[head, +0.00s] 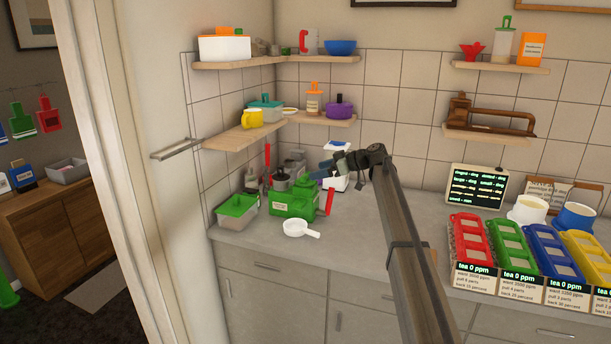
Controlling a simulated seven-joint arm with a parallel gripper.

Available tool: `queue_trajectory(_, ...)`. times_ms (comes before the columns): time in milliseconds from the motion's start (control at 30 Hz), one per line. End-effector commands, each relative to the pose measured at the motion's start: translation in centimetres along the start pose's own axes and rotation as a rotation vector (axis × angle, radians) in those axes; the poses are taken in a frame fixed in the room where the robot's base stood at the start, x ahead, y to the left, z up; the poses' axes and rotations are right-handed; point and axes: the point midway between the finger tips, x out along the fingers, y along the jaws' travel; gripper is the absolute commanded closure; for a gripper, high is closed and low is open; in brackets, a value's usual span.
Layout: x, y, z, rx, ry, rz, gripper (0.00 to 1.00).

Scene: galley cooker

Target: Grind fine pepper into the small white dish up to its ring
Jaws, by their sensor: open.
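A small white dish with a short handle (296,228) stands on the counter in front of a green machine (292,203). The machine has a pale label and red levers; I cannot tell whether it is the pepper grinder. The dish's inside is too small to show a ring or any pepper. My gripper (322,171) is open and seems empty, above and behind the green machine. It partly covers a white device with a blue top (338,168). Gaps between the fingers and these things are hard to judge.
A green-rimmed tub (238,209) stands left of the machine, with grey canisters (283,181) behind. A dark screen (477,187) with text and coloured tea boxes (470,240) stand to the right. Shelves hang above.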

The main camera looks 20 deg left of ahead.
Motion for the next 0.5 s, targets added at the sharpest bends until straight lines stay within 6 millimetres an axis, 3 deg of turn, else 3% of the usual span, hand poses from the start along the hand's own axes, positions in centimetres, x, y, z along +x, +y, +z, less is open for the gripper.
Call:
queue_trajectory(200,3.7,0.0,0.0,0.0,-0.001,-0.002,0.04)
queue_trajectory(500,6.3,0.0,0.0,-0.001,-0.001,0.0,0.04)
